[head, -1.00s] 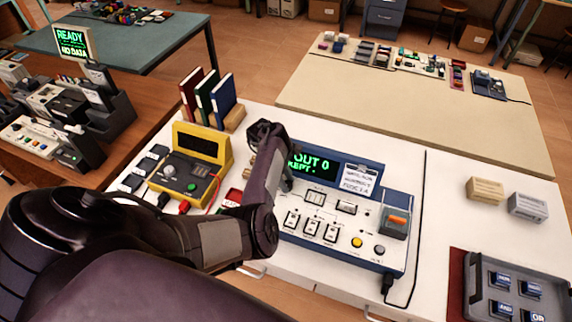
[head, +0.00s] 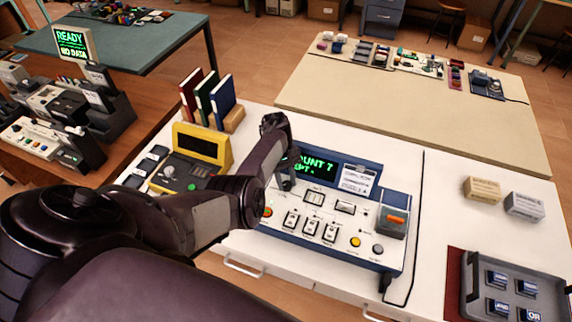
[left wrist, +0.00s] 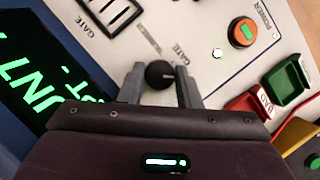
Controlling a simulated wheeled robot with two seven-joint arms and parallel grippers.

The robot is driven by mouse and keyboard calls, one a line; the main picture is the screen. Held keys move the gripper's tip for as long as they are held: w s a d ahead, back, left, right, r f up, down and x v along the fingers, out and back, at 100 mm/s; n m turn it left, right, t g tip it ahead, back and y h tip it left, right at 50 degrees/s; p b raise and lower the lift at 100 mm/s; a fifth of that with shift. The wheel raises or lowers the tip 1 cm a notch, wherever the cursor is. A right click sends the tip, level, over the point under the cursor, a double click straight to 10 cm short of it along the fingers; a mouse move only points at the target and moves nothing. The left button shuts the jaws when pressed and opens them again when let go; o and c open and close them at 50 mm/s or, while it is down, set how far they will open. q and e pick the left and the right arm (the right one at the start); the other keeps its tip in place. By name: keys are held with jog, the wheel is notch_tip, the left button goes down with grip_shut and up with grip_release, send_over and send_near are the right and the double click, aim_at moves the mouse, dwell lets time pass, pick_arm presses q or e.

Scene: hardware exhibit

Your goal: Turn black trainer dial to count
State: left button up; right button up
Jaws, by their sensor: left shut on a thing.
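The trainer (head: 325,245) is a white-topped blue unit on the white bench, with a green-lit display (head: 318,163) partly covered by my arm. In the left wrist view the black dial (left wrist: 158,74) is a round knob with a pale pointer mark, between the two grey fingers of my left gripper (left wrist: 160,86). The gripper is shut on it. In the head view my left gripper (head: 285,181) is over the trainer's upper left part, and the dial is hidden there. My right gripper is not in view.
A yellow multimeter-like device (head: 192,157) stands left of the trainer, with books (head: 208,97) behind it. An orange button (left wrist: 243,32) sits near the dial. Two small boxes (head: 482,189) and a grey tray (head: 480,302) are at right.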

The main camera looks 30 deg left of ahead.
pick_arm(q)
jog(key=shift+w+r, duration=0.1)
dwell(0.5)
jog(key=o, duration=1)
jog(key=shift+c, duration=0.2)
jog(key=p+v, duration=0.3)
jog(key=v, duration=0.4)
jog(key=shift+a+r+p, duration=0.15)
jog(key=shift+r+p, duration=0.15)
jog(key=shift+r, duration=0.05)
